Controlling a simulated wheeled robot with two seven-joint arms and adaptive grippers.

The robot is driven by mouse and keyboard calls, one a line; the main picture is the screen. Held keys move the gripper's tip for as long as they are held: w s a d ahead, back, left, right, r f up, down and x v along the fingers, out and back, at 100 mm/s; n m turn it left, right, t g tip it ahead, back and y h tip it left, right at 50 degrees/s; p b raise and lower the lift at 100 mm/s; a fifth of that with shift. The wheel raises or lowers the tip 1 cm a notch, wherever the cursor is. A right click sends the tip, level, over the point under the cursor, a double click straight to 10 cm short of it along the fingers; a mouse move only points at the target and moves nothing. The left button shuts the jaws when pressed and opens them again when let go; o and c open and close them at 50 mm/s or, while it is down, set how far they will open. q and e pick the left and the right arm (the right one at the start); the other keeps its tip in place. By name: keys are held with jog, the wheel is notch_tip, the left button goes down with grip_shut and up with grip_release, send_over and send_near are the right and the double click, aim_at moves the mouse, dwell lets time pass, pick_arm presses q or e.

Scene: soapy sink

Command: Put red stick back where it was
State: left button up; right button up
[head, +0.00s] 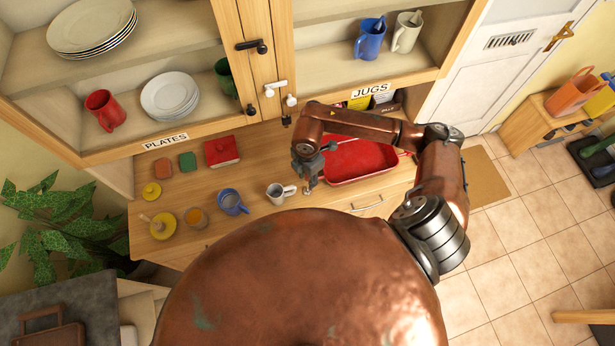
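I cannot make out a red stick anywhere in the head view. My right gripper (309,184) points down over the counter, at the left end of a red tray (372,178) and just right of a white mug (276,195). Its fingers are small and dark here, and I cannot tell whether they are open or hold anything. My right arm hides part of the tray. My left gripper is not in view.
On the counter (255,217) stand a blue mug (229,203), an orange glass (196,218), a yellow dish (164,232) and a red box (221,152). Above are open shelves with plates (170,96) and jugs (370,45). Tiled floor (530,215) lies free at right.

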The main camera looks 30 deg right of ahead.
jog(key=shift+r, duration=0.15)
notch_tip(320, 180, up, 12)
jog(key=shift+r+b, duration=0.1)
jog(key=shift+b, duration=1.05)
jog(key=shift+a, duration=0.1)
